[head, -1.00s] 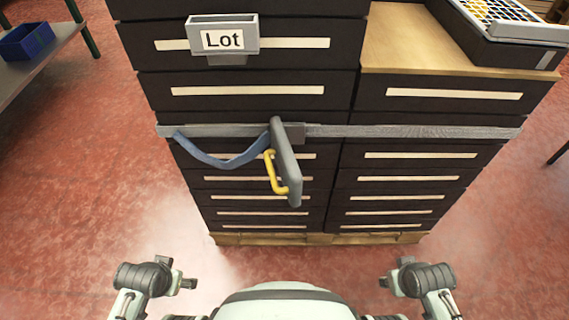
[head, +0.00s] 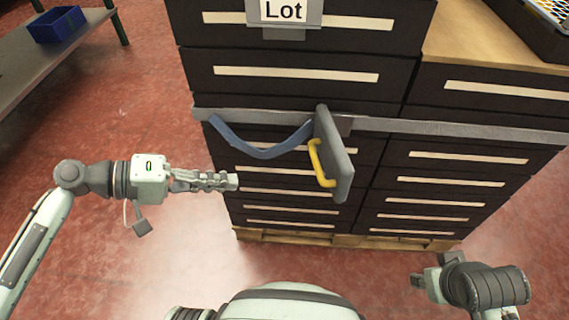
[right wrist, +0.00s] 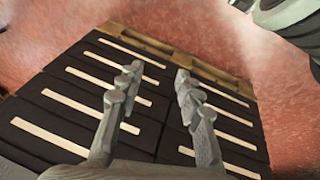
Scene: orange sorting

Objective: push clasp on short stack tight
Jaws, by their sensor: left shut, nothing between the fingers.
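The clasp (head: 335,152) is a grey plate with a yellow handle (head: 318,165). It stands out at an angle from the grey strap (head: 455,128) around the black crates, near the seam between the two stacks. A loose blue strap end (head: 258,150) hangs in a curve left of the clasp. The short stack (head: 480,165) is on the right. My left gripper (head: 236,181) is shut and empty, pointing right, left of the clasp and apart from it. My right gripper (head: 417,282) is low at the right; in the right wrist view (right wrist: 157,85) its fingers are apart with nothing between.
The tall stack (head: 300,93) with a "Lot" sign (head: 284,12) stands at the left. Both stacks rest on a wooden pallet (head: 300,238). A grey table (head: 40,75) with a blue bin (head: 57,24) is at far left. Red floor lies open around the stacks.

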